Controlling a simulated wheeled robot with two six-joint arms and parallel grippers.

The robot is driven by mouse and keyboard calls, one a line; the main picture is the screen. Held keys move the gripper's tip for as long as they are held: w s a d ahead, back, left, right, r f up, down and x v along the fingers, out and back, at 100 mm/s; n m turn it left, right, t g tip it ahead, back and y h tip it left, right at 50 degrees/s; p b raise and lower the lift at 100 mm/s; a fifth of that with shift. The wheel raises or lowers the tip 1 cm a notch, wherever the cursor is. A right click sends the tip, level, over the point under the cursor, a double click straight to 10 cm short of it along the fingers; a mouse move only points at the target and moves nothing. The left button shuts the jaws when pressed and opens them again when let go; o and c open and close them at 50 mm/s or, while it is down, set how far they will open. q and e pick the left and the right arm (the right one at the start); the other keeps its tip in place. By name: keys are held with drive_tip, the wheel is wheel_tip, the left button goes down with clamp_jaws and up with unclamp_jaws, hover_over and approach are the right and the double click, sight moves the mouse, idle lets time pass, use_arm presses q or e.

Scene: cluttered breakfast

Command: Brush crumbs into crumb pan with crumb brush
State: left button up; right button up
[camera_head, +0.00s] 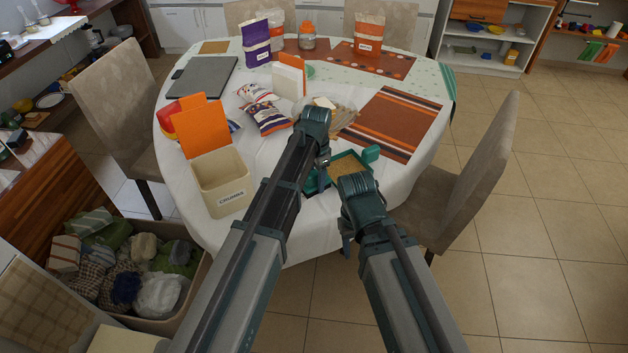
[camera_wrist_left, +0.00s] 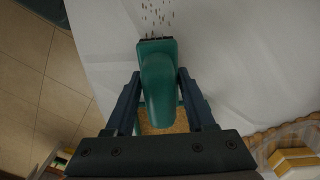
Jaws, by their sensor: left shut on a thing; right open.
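My left gripper (camera_head: 323,168) is shut on the green crumb brush (camera_wrist_left: 158,78), seen between its fingers in the left wrist view. The brush's dark bristle edge faces a patch of small dark crumbs (camera_wrist_left: 156,16) on the white cloth, close beside it. The crumb pan (camera_head: 346,166) is green with a tan inside and lies on the table near its front edge, partly hidden by my arms. Its tan surface seems to show below the brush handle in the left wrist view. My right gripper (camera_head: 347,243) is open and empty, at the table's front edge. The crumbs cannot be made out in the head view.
Patterned bags (camera_head: 267,117), a wooden bowl (camera_head: 343,112) and a striped placemat (camera_head: 395,122) lie behind my arms. Chairs (camera_head: 468,180) stand around the table.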

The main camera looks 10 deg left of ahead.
sight(316, 171)
use_arm(q)
drive_tip(key=shift+d, duration=0.1)
drive_tip(key=shift+w+r+p, duration=0.15)
drive_tip(key=shift+r+p, duration=0.4)
drive_tip(key=shift+p, duration=0.05)
wheel_tip(316, 171, up, 5)
drive_tip(key=p, duration=0.5)
wheel_tip(316, 171, up, 3)
drive_tip(key=p, duration=0.3)
drive_tip(key=shift+f, duration=0.1)
